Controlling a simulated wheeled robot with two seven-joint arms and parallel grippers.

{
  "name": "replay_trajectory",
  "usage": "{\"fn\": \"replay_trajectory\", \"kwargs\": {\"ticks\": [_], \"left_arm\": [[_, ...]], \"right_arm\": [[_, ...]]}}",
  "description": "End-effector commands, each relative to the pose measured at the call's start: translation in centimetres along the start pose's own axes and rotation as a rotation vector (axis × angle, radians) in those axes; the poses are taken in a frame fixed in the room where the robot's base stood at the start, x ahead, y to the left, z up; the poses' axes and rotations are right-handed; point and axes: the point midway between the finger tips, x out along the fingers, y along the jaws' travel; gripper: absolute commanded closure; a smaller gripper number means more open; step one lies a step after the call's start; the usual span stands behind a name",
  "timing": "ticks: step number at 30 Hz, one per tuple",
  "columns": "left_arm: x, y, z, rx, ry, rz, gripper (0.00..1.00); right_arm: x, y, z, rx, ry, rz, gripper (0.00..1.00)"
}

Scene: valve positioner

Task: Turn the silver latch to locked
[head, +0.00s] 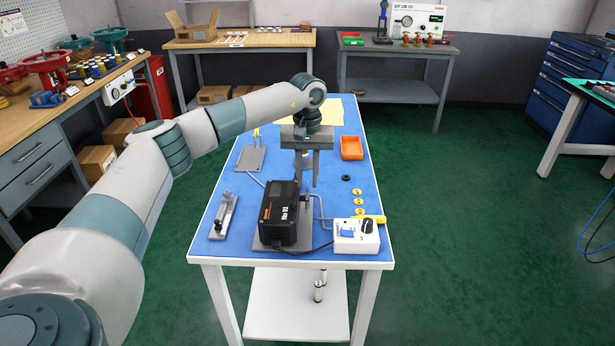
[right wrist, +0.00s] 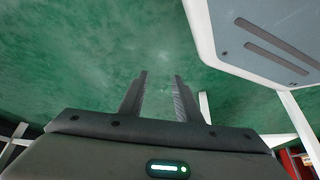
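A silver latch-like piece (head: 224,213) lies on a grey plate at the left front of the blue-topped table (head: 222,243). It is too small to tell its position. A black box marked "No 11" (head: 279,216) stands on a grey base plate near the table's front. My left gripper (head: 307,185) points down just behind the black box, its two fingers apart and nothing seen between them. It is to the right of and behind the silver piece. My right gripper (right wrist: 160,75) shows only in the right wrist view, fingers apart and empty over green floor.
A white control box (head: 356,237) sits at the front right with a cable. Yellow rings (head: 359,201), a black ring (head: 346,178), an orange tray (head: 352,147) and a grey plate (head: 250,159) lie around. In the right wrist view, a pale slotted panel (right wrist: 255,35) is close at upper right.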

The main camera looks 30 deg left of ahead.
Motion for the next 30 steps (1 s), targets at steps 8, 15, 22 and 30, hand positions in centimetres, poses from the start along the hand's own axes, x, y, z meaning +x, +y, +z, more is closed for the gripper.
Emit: {"fn": "replay_trajectory", "kwargs": {"ticks": [8,15,22,30], "left_arm": [[-1.4,0.0,0.0,0.000,0.001,0.000,0.79],[-5.2,0.1,-0.1,0.000,0.002,0.002,0.79],[-10.0,0.1,-0.1,-0.001,0.003,0.003,0.79],[-15.0,0.1,-0.1,0.001,0.003,0.002,0.79]], "right_arm": [[0.2,0.0,0.2,0.000,-0.011,0.000,0.69],[0.4,0.4,0.6,0.006,-0.045,0.004,0.69],[0.2,0.9,2.1,0.006,-0.094,0.010,0.69],[0.0,1.8,2.8,0.002,-0.131,0.018,0.69]]}}
